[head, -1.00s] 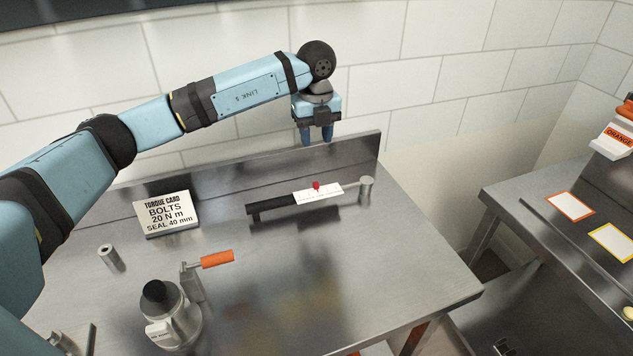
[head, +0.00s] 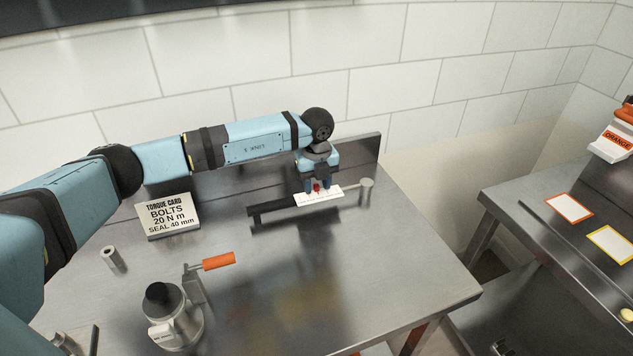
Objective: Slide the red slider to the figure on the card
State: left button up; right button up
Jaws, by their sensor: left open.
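The red slider (head: 317,188) sits near the middle of a white scale (head: 320,198) on a torque wrench with a black handle (head: 272,207). The wrench lies near the back of the steel table, its round head (head: 367,185) at the right. My left gripper (head: 318,186) is open and low over the scale, with a finger on each side of the slider; I cannot tell whether they touch it. The card (head: 168,214) stands at the left and reads "TORQUE CARD, BOLTS 20 N m, SEAL 40 mm". The scale's figures are too small to read. My right gripper is not in view.
A metal device with a black knob (head: 160,293) and an orange-handled crank (head: 218,261) stand at the front left. A small metal cylinder (head: 113,258) is left of them. The table's back ledge (head: 365,150) rises behind the wrench. The table's right front is clear.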

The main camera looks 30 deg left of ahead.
pick_arm(q)
grip_shut()
jog(key=shift+s+a, duration=0.85)
jog(key=shift+s, duration=0.05)
grip_release()
jog(key=shift+d, duration=0.1)
notch_tip(320, 180, up, 14)
